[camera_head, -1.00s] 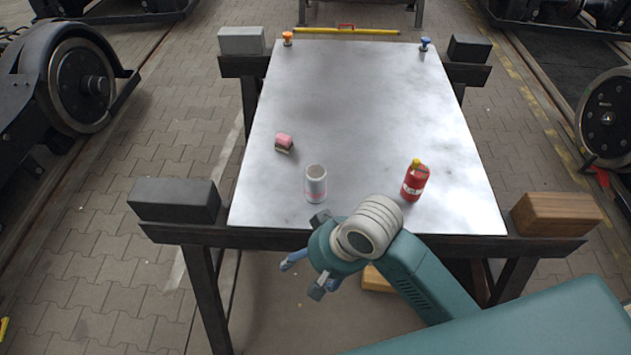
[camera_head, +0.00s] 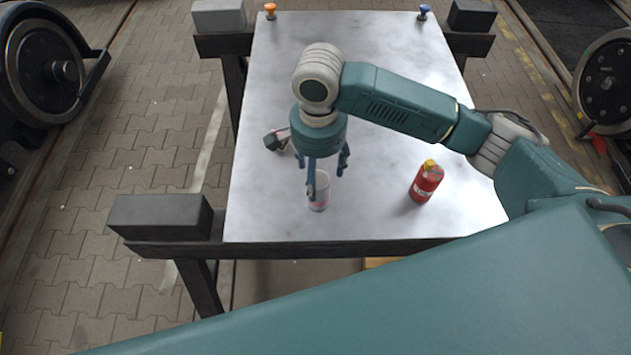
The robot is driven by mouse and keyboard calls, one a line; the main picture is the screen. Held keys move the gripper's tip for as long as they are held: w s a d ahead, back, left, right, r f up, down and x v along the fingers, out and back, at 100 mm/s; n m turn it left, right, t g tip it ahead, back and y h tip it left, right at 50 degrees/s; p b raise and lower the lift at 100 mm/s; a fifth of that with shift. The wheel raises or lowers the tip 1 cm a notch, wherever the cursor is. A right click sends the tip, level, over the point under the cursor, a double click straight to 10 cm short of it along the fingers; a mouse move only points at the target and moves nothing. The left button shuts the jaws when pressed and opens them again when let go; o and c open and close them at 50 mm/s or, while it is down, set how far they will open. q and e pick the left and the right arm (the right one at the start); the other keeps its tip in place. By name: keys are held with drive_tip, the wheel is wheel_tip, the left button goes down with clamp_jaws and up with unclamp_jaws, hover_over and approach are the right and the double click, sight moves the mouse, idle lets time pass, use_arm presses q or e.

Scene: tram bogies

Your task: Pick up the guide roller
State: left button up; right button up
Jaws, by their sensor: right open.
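The guide roller is probably the grey, cup-like cylinder (camera_head: 319,195) standing upright near the front left of the metal table (camera_head: 380,220). My right gripper (camera_head: 326,178) points down over it with its fingers spread. My left gripper is not in view.
A red bottle with a yellow top (camera_head: 425,183) stands to the right on the table. An orange knob (camera_head: 270,10) and a blue knob (camera_head: 424,11) are at the far corners. A dark block (camera_head: 160,216) is at the front left corner.

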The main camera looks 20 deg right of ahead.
sight(318, 180)
drive_tip(key=shift+s+f, duration=0.25)
drive_tip(key=shift+f, duration=1)
drive_tip(key=shift+w+f, duration=0.1)
drive_tip(key=shift+f, duration=0.55)
wheel_tip(318, 180, down, 4)
drive_tip(key=shift+r+p, duration=0.2)
drive_tip(key=shift+p, duration=0.35)
drive_tip(key=shift+f, duration=0.55)
drive_tip(key=c, duration=1.2)
drive_tip(key=shift+c, duration=0.7)
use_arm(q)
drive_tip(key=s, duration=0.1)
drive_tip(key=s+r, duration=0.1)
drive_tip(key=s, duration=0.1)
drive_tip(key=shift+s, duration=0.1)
